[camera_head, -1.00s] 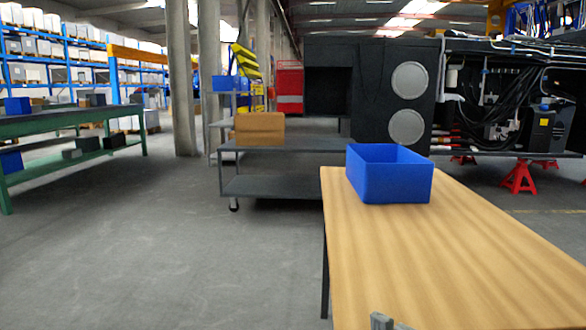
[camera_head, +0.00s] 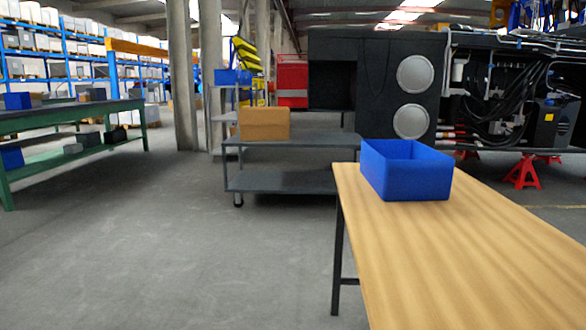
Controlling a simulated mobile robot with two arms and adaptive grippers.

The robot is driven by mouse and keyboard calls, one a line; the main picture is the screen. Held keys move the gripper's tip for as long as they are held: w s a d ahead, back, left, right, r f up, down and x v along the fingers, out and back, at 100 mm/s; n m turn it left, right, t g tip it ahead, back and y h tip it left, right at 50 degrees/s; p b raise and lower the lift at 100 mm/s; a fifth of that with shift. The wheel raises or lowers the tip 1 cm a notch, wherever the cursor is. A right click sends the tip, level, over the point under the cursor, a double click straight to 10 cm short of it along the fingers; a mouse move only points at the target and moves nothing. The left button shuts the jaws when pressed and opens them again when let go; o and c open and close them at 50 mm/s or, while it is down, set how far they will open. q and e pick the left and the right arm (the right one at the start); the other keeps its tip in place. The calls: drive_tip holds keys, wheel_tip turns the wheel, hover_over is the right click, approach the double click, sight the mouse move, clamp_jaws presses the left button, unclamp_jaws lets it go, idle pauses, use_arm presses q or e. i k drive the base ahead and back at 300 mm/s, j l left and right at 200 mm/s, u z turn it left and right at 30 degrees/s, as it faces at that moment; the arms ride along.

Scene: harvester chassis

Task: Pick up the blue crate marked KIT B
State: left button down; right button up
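A blue open-topped crate (camera_head: 418,182) stands upright near the far left corner of a wooden-topped table (camera_head: 470,260). No KIT B marking can be read on its visible sides. The crate's inside is mostly hidden by its near wall. Neither of my grippers shows in the head view now. Nothing is touching the crate except the tabletop.
A grey cart (camera_head: 290,183) with a cardboard box (camera_head: 264,123) stands behind the table to the left. A green workbench (camera_head: 75,120) is at far left. The black harvester chassis (camera_head: 372,85) is behind. Open floor (camera_head: 180,260) lies left of the table.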

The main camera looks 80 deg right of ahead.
sight(397, 170)
drive_tip(key=l+u, duration=0.1)
drive_tip(key=u, duration=0.3)
drive_tip(key=i+l+u, duration=0.1)
drive_tip(key=u, duration=0.35)
drive_tip(key=l+u, duration=0.25)
drive_tip(key=u, duration=0.15)
drive_tip(key=i+l+z, duration=0.1)
drive_tip(key=l, duration=0.15)
drive_tip(key=l+z, duration=0.1)
drive_tip(key=z, duration=0.5)
drive_tip(key=i+l+z, duration=0.1)
drive_tip(key=z, duration=0.85)
drive_tip(key=i+z, duration=0.15)
drive_tip(key=z, duration=0.85)
drive_tip(key=i+j+z, duration=0.1)
drive_tip(key=z, duration=0.85)
drive_tip(key=j+z, duration=0.15)
drive_tip(key=z, duration=0.35)
drive_tip(key=i+j, duration=0.05)
